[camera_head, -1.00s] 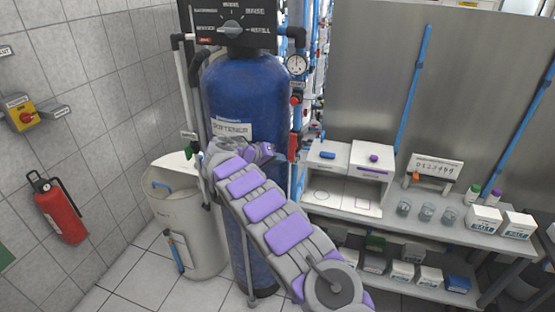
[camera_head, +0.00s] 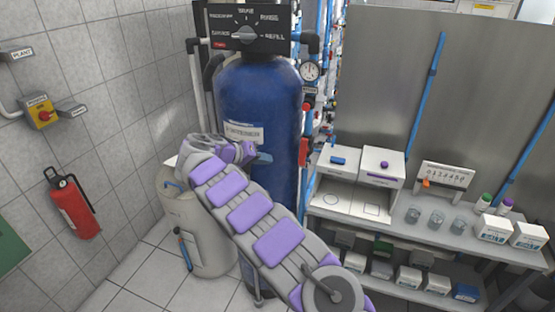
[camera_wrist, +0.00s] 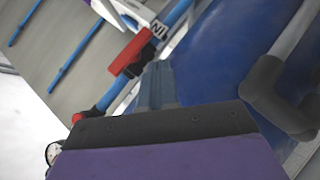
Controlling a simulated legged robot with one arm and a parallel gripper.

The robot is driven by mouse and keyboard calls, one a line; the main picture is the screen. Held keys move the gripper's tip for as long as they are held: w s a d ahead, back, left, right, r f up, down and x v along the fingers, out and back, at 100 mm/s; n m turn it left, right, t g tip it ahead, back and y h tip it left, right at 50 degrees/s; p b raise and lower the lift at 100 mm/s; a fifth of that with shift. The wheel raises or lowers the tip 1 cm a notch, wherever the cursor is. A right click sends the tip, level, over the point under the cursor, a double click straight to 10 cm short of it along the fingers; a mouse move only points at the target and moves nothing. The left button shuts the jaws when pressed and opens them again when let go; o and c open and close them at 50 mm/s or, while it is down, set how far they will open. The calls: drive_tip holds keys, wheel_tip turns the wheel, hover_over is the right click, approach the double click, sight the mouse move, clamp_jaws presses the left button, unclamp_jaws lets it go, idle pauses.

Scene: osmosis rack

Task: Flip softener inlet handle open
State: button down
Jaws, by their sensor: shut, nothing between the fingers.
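The blue softener tank (camera_head: 258,95) stands in the middle of the head view, with a label on its front. A red handle (camera_head: 303,152) sits on the pipe right of the tank. In the wrist view a red handle (camera_wrist: 130,54) lies on a blue pipe, beside a partly seen white tag with dark letters. My gripper (camera_head: 264,158) is in front of the tank, pointing right towards the red handle. In the wrist view my shut, empty fingers (camera_wrist: 156,76) are close to the red handle's lower right. I cannot tell whether they touch it.
A control head (camera_head: 250,28) tops the tank, and a gauge (camera_head: 310,71) hangs on the pipework at right. A pale bin (camera_head: 190,225) stands left of the tank. A bench (camera_head: 400,232) with boxes and beakers is at right. A fire extinguisher (camera_head: 72,205) hangs on the wall.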

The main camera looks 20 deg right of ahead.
drive_tip(key=shift+p+v, duration=0.4)
drive_tip(key=shift+v, duration=2.55)
